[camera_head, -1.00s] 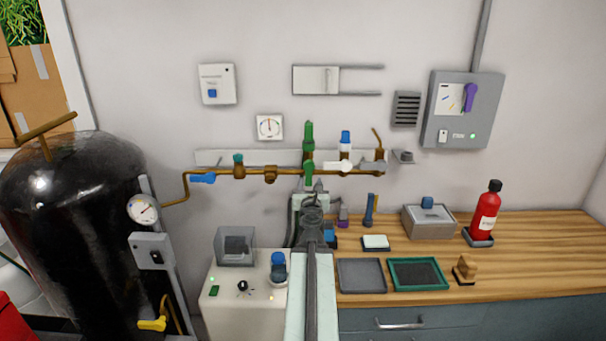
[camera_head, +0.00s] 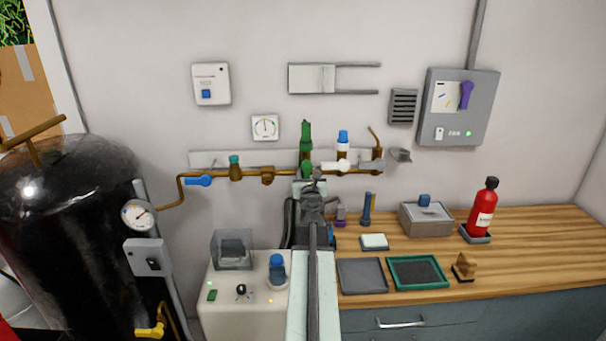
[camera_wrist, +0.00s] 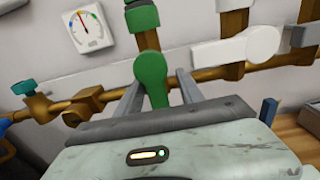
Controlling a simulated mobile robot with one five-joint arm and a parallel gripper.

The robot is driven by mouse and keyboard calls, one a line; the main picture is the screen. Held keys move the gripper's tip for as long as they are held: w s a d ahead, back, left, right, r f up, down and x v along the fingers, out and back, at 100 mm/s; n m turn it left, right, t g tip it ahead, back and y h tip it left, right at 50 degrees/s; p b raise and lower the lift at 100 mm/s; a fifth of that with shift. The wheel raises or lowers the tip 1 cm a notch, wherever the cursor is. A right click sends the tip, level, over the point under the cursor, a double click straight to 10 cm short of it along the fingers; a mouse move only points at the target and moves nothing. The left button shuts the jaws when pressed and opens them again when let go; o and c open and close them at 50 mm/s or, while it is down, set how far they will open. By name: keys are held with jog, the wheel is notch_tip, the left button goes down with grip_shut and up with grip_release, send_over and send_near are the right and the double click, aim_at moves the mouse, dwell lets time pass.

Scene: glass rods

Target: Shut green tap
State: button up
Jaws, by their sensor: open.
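The green tap (camera_head: 306,137) sits on the brown pipe on the wall. In the wrist view its green lever (camera_wrist: 151,78) points down, in line with its upright branch and across the pipe. My gripper (camera_wrist: 160,82) is open, with one grey finger on each side of the lever. I cannot tell whether either finger touches it. In the head view my gripper hides the lever's lower part.
A white tap lever (camera_wrist: 237,46) lies along the pipe (camera_wrist: 205,78) close on the right. A teal tap (camera_wrist: 25,87) and a blue lever (camera_head: 198,180) are to the left. A gauge (camera_wrist: 87,27) hangs above. The wooden counter (camera_head: 520,250) is lower right.

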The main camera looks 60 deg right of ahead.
jog(key=shift+w+a, duration=0.15)
jog(key=shift+w, duration=0.1)
grip_shut()
dwell(0.9)
